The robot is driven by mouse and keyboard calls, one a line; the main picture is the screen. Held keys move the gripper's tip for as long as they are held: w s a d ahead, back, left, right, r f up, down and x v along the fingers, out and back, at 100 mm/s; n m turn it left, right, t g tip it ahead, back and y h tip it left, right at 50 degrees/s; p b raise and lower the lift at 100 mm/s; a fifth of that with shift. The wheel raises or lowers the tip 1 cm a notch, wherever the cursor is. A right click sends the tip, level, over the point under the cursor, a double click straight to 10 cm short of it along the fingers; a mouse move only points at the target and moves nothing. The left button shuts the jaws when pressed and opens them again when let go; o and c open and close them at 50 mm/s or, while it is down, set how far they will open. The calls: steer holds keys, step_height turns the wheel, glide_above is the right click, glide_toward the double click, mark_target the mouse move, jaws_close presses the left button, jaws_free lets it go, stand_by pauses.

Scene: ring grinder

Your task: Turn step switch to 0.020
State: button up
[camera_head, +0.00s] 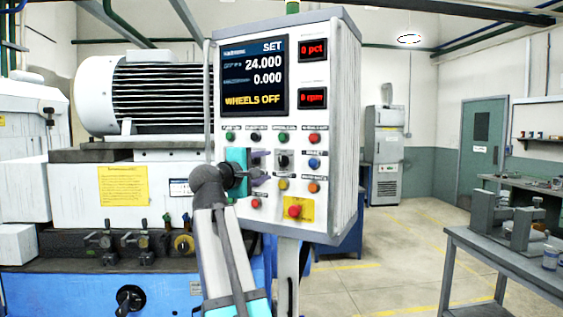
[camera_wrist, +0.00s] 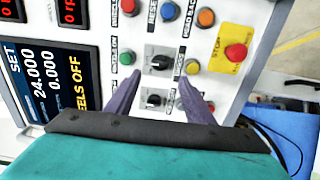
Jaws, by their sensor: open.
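The control panel (camera_head: 342,120) carries two black rotary knobs in the wrist view. One knob (camera_wrist: 157,57) is just beyond my fingertips, and the other knob (camera_wrist: 154,100) shows between the fingers. The first also shows in the head view (camera_head: 284,161), right of my gripper. The labels are too small to read, so I cannot tell which is the step switch or its setting. My gripper (camera_head: 267,166) is open and empty in front of the panel; its purple fingers also show in the wrist view (camera_wrist: 158,77). I cannot tell whether they touch the panel.
The screen (camera_head: 252,76) reads SET, 24.000, 0.000 and WHEELS OFF. Coloured buttons surround the knobs, including a blue one (camera_head: 314,163) and a yellow one (camera_wrist: 193,66). A red stop button (camera_head: 295,211) sits lower. The grinder (camera_head: 70,185) stands left; a workbench (camera_head: 500,250) stands right.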

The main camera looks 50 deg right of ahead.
mark_target(281, 161)
steer(key=p+x, duration=0.2)
steer(key=x, duration=0.6)
steer(key=shift+w+d+r, duration=0.1)
steer(key=shift+d, duration=0.15)
steer(key=shift+x, duration=0.95)
